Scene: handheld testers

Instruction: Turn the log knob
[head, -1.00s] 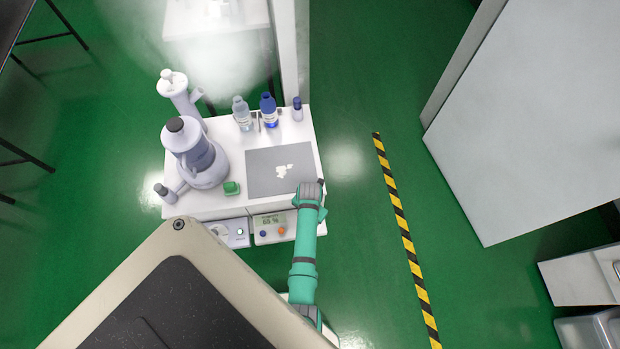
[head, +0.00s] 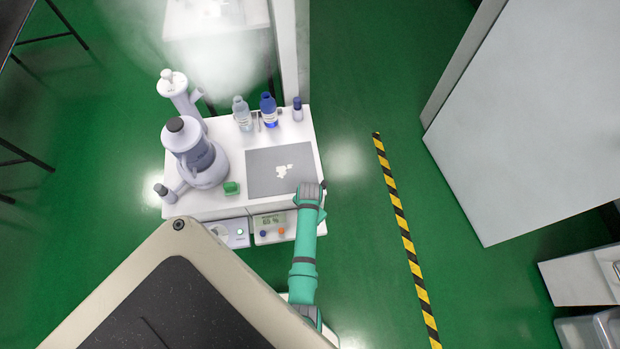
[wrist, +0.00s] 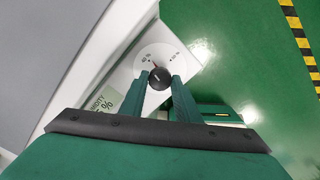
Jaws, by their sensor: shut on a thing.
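A round black knob (wrist: 159,76) sits on a pale round dial plate (wrist: 178,55) with small percent marks, in the wrist view. My gripper (wrist: 160,84) is shut on the knob, with one green finger on each side of it. A green display (wrist: 110,97) with humidity lettering is partly in view left of the fingers. In the head view my green arm (head: 303,255) reaches to the table's front right corner and hides the knob. A tester with a display reading about 65 % (head: 268,220) shows just left of the arm.
The white table (head: 215,212) also holds a grey mat (head: 262,183) with white bits, a green block (head: 231,188), a large grey instrument (head: 195,155) and several bottles. Another tester (head: 234,230) is at the front left. Green floor is open on the right.

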